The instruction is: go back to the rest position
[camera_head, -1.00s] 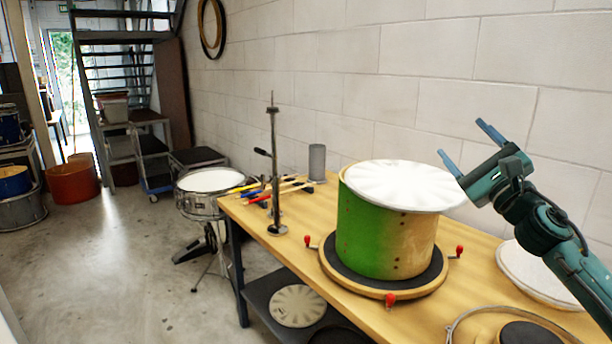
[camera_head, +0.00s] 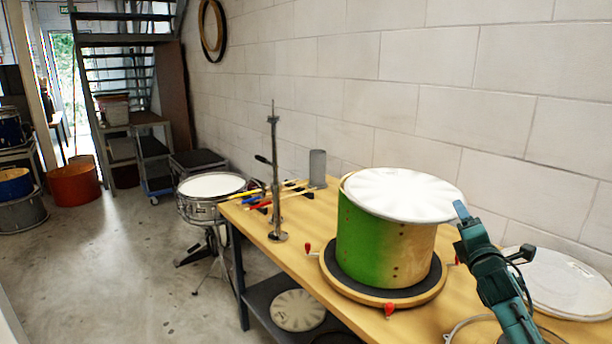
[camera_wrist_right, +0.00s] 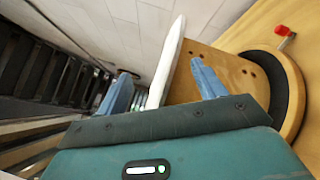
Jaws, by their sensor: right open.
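My right gripper (camera_head: 461,210) is at the right edge of the white drumhead (camera_head: 404,194), its jaws apart. In the right wrist view, the open blue fingers (camera_wrist_right: 162,78) stand either side of the drumhead's edge (camera_wrist_right: 172,55); I cannot tell whether they touch it. The drumhead lies on top of the green-to-yellow drum shell (camera_head: 370,245) and overhangs it on the right. The shell stands on a round turntable (camera_head: 345,290) with a dark top and red knobs. My left gripper is not in view.
Another white drumhead (camera_head: 560,283) lies at the right by the block wall. A snare drum (camera_head: 211,186) stands left of the bench. Open floor (camera_head: 110,260) is at left.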

